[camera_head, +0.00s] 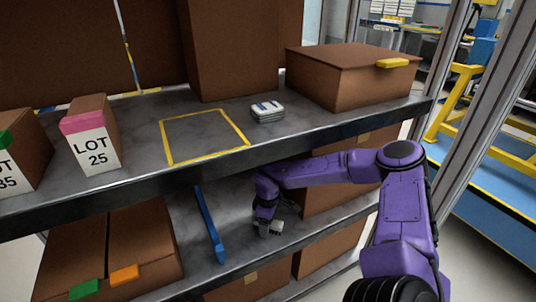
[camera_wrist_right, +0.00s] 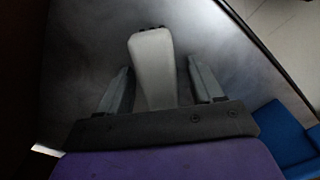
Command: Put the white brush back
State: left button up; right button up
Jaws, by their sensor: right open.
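The white brush (camera_wrist_right: 152,65) lies on the grey lower shelf in the right wrist view, its light handle pointing back between my fingers. My right gripper (camera_wrist_right: 161,82) is open around the handle, with a gap to the finger on each side. In the head view my right gripper (camera_head: 268,230) reaches down under the upper shelf, and a small pale part of the brush (camera_head: 276,227) shows beside it. The rest is hidden by the gripper. My left gripper is not in view.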

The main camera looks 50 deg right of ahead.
notch_tip(320, 180, up, 8)
jog(key=shift+f+p, duration=0.1)
jog(key=shift+p, duration=0.6)
